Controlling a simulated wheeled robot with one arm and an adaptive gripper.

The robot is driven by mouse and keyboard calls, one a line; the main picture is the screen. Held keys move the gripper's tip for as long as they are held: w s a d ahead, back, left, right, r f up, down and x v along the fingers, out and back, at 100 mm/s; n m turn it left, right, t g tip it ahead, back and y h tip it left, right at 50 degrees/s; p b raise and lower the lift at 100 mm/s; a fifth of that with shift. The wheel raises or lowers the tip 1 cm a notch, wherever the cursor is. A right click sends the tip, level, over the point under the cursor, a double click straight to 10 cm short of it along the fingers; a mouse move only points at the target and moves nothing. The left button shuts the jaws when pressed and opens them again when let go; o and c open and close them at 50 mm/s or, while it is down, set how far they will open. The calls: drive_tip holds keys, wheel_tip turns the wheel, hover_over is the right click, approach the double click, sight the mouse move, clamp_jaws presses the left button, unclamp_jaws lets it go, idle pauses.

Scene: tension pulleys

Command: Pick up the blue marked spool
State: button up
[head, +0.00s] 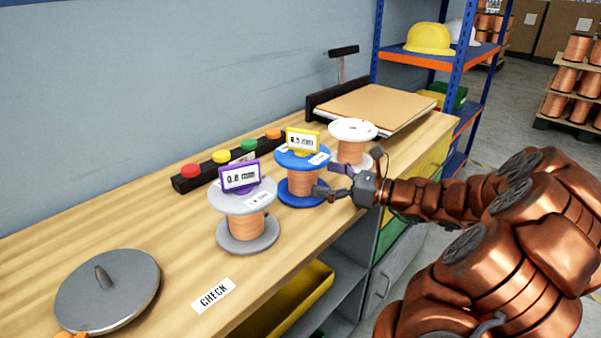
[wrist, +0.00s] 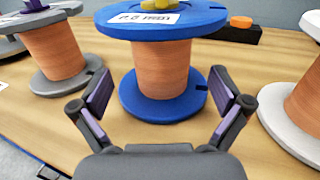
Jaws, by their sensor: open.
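The blue spool (head: 301,191) stands upright on the wooden bench, wound with copper wire and topped by a yellow tag reading what looks like 0.5 mm. In the wrist view the blue spool (wrist: 162,95) is centred ahead, its copper core between and beyond the fingertips. My gripper (head: 335,183) is at its right front side in the head view. In the wrist view my gripper (wrist: 160,100) is open and empty, with purple pads either side of the spool's lower flange. I cannot tell whether the fingers touch the flange.
A grey spool (head: 247,222) with a purple 0.8 mm tag stands left, a white spool (head: 352,140) right. A button strip (head: 221,160) lies behind. A grey round lid (head: 107,290) and a CHECK label (head: 213,295) are nearer, with clear bench between them and the spools.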

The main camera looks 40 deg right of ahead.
drive_tip(key=shift+b+x, duration=0.65)
drive_tip(key=shift+x, duration=2.2)
drive_tip(key=shift+d, duration=0.1)
drive_tip(key=shift+r, duration=0.1)
drive_tip(key=c, duration=1.9)
